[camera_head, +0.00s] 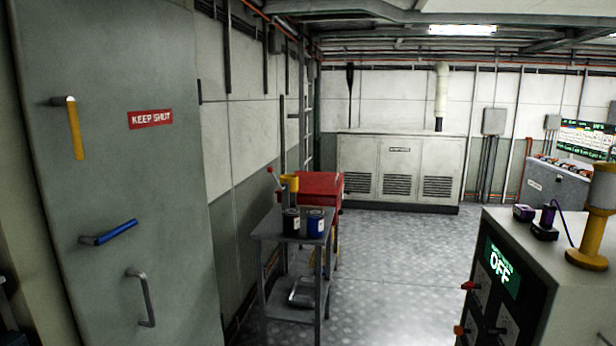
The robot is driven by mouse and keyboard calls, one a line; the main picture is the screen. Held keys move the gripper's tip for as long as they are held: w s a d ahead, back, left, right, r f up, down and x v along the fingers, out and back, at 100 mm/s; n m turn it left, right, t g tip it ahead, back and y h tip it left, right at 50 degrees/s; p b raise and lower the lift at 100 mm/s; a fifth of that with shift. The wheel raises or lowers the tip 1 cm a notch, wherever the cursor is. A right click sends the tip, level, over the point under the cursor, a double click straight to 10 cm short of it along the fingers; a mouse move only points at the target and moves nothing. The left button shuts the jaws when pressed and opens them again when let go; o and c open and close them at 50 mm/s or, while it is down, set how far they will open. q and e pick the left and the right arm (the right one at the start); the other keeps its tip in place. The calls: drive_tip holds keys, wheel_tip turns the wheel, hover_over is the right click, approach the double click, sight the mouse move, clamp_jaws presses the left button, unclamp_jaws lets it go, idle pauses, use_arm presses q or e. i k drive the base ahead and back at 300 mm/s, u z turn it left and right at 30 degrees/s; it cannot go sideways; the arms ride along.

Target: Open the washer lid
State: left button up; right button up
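Nothing in view is labelled as a washer. A red box-like unit (319,185) stands behind a small grey table, left of the picture's middle. It may be the washer, but I cannot be sure. Its upper face is flat and I see no raised lid. Its lower part is partly hidden by the table and the things on it. Neither of my grippers is in view.
A grey "KEEP SHUT" door (165,200) fills the left. The floor between (400,270) is clear.

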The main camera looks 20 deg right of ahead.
sight(310, 184)
drive_tip(key=i, duration=1.15)
drive_tip(key=z, duration=1.35)
drive_tip(key=i, duration=2)
drive_tip(key=u, duration=0.9)
